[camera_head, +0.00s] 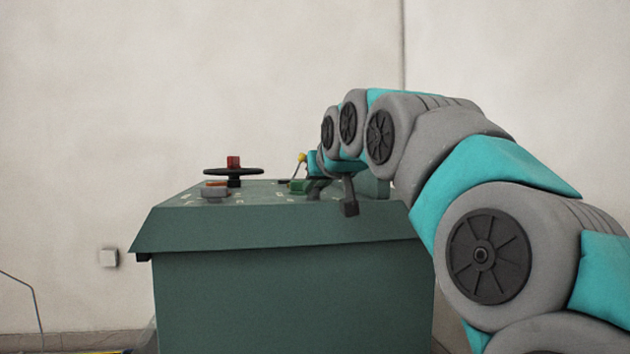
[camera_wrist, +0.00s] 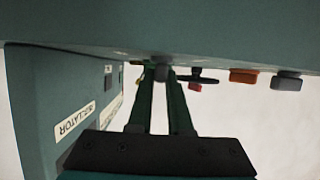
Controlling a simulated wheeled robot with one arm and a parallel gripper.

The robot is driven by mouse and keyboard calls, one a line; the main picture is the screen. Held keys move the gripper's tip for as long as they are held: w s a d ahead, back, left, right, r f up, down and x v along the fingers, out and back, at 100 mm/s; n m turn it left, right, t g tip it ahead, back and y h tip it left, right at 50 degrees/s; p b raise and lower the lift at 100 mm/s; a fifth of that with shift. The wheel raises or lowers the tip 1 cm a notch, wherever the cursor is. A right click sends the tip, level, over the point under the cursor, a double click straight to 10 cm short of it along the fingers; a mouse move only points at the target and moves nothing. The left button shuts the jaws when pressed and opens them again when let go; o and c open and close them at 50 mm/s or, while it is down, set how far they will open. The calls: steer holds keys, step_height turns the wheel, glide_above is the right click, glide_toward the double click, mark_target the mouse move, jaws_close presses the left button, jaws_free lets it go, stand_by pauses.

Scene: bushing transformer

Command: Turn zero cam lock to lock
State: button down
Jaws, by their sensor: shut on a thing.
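The teal-green console (camera_head: 290,300) stands in the middle of the head view, its sloped top carrying several controls. My gripper (camera_wrist: 162,82) shows in the wrist view with its two dark green fingers close together. The fingers are shut on a small dark grey piece (camera_wrist: 162,72) at the console, which appears to be the cam lock. Most of that piece is hidden between the fingertips, so its turn angle cannot be read. In the head view my arm covers most of the gripper, which is low over the console's right part.
A black handwheel with a red knob (camera_head: 233,163) stands at the console's back left. A yellow-tipped lever (camera_head: 301,158) rises near my gripper. Red and grey buttons (camera_wrist: 286,82) sit beside the handwheel. An ISOLATOR label (camera_wrist: 75,121) is on a side panel.

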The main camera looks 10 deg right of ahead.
steer(key=n+y+p, duration=0.2)
steer(key=n+g+y+p, duration=0.1)
steer(key=y+p, duration=0.1)
steer(key=p, duration=0.1)
steer(key=shift+d+r+n+y, duration=0.2)
steer(key=shift+r+n+y, duration=0.1)
steer(key=shift+r+n, duration=0.1)
steer(key=n+y+p, duration=0.1)
steer(key=n+g+y+p, duration=0.1)
steer(key=p, duration=0.1)
steer(key=shift+w+d+n+g+y, duration=0.2)
steer(key=shift+n+g+y, duration=0.1)
steer(key=n+g+y+p, duration=0.2)
steer(key=n+p, duration=0.1)
steer(key=shift+w+d+f, duration=0.1)
steer(key=shift+f, duration=0.2)
steer(key=shift+g+y, duration=0.3)
steer(key=c, duration=0.8)
jaws_free()
steer(key=shift+c, duration=0.2)
steer(key=shift+d, duration=0.15)
steer(key=shift+v, duration=3.85)
